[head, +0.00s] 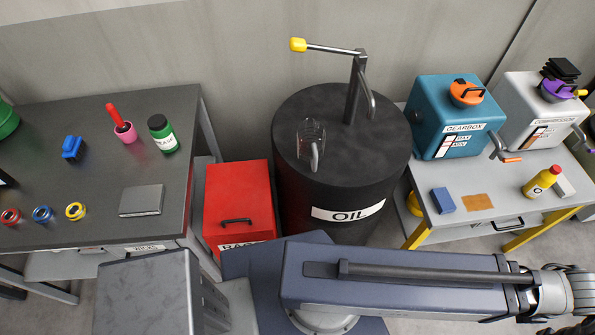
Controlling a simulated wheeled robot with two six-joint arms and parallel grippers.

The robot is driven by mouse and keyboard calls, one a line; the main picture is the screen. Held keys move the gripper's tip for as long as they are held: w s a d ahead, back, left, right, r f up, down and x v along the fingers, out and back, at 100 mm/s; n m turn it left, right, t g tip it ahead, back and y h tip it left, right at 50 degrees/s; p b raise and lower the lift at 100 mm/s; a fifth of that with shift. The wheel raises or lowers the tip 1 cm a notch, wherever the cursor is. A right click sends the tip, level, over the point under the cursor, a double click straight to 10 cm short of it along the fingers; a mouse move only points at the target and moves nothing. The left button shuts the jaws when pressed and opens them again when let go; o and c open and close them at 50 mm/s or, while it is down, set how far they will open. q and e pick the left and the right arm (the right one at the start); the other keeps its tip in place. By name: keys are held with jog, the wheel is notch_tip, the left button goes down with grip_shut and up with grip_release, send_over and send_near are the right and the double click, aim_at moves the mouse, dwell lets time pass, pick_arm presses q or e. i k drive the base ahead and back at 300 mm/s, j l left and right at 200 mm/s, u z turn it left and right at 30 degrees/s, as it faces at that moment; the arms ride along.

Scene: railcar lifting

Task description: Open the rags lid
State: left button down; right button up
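The red rags bin (212,236) stands on the floor between the dark table and the black oil drum. Its red lid (238,185) looks shut, lying flat over the top. A dark bar handle (236,221) sits near the front edge. The white label on the front is partly hidden by my arm parts below it. Neither gripper shows in the head view; only arm links and body parts of mine fill the bottom, so I cannot see how the grippers stand.
The black oil drum (344,186) with a hand pump stands right of the bin. The dark table (90,185), left, carries a grease jar (162,135), colored rings and a grey case (142,200). A workbench (478,214) at right holds the teal gearbox (447,110) and a yellow bottle (541,182).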

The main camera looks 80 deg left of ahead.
aim_at(237, 196)
jog(key=k+j+u, duration=0.1)
jog(key=u, duration=3.2)
jog(key=i+l, duration=0.05)
